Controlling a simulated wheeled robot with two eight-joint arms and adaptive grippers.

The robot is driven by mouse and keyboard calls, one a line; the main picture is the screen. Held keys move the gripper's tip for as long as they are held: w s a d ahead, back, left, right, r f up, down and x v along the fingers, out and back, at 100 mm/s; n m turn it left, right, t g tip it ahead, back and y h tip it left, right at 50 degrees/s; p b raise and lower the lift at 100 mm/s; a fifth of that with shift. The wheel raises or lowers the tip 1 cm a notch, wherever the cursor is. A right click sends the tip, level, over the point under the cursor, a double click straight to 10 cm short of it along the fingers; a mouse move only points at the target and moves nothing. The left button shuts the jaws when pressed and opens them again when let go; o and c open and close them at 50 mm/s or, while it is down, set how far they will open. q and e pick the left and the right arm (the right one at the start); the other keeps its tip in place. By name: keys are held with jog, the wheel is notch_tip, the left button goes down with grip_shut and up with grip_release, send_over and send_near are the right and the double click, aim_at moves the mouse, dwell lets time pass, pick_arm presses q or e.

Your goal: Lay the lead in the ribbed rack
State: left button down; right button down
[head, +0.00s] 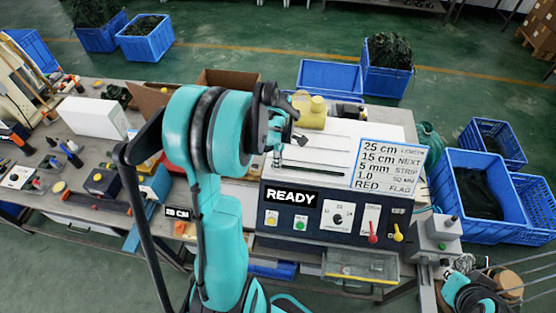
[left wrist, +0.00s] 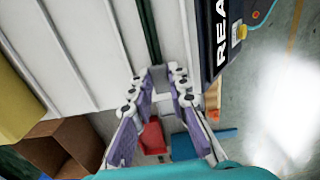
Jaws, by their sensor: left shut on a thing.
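My left gripper (head: 276,143) is over the left end of the white-topped cutting machine, at a long dark groove (head: 315,170). In the left wrist view its two purple-padded fingers (left wrist: 158,82) are some way apart at the tips, with a small grey piece between them, and the dark green strip runs away from there. It is shut on what I take to be the lead, which is too thin to make out. A white surface with thin parallel ridges (left wrist: 85,45) lies beside the strip; I cannot tell whether it is the ribbed rack.
The machine's READY panel (head: 291,197) has buttons, a dial and levers. A cut-list sign (head: 390,165) stands on its right. A yellow part (head: 311,110) and an open cardboard box (head: 228,80) are behind. Tools crowd the left bench. Blue crates (head: 480,190) stand at the right.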

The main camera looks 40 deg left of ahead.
pick_arm(q)
jog(key=c, duration=1.4)
grip_release()
jog(key=shift+o, duration=0.2)
jog(key=shift+r, duration=0.15)
notch_tip(320, 180, up, 12)
jog(key=shift+s, duration=0.1)
